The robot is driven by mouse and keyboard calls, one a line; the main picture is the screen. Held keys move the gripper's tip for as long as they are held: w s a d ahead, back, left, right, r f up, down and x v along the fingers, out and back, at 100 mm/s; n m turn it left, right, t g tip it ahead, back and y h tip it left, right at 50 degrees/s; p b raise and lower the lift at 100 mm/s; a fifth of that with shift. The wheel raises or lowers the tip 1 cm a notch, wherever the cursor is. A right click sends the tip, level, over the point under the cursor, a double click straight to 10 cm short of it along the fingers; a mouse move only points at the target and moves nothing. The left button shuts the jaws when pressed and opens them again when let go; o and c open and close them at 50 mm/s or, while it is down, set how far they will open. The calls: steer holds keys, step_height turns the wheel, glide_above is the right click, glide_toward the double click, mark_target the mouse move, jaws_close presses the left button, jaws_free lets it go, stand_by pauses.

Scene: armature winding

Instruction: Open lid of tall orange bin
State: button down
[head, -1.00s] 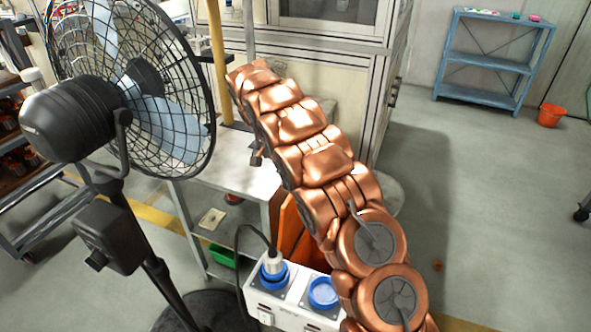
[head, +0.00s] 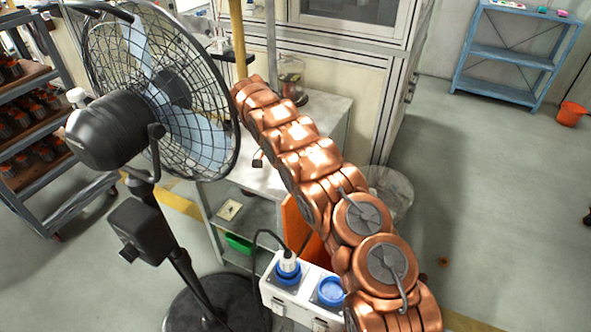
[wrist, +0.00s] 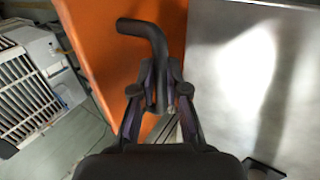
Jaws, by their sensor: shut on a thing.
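In the wrist view, the orange bin (wrist: 95,40) shows as a flat orange surface running from upper left to centre. A dark bent handle (wrist: 150,35) sticks up in front of it. My gripper (wrist: 160,92) is closed around the handle's lower part, one finger on each side. In the head view, part of the orange bin (head: 297,228) shows as an upright orange panel, mostly covered by my copper-coloured arm. I cannot make out my gripper in the head view. Whether the lid is raised cannot be told.
A black standing fan (head: 165,115) is left of my arm. A white socket box (head: 305,290) is in front. A metal table (head: 330,110) stands behind the arm, with a waste bin (head: 390,195) beside it.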

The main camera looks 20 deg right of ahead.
steer(key=shift+w+r, duration=0.15)
steer(key=shift+r, duration=0.05)
stand_by(0.4)
steer(key=c, duration=1.4)
jaws_free()
steer(key=shift+c, duration=0.2)
steer(key=shift+o, duration=1.3)
steer(key=shift+f, duration=0.1)
steer(key=shift+f, duration=0.1)
steer(key=shift+s+d+b, duration=0.15)
steer(key=shift+s+b, duration=0.1)
steer(key=shift+b, duration=0.45)
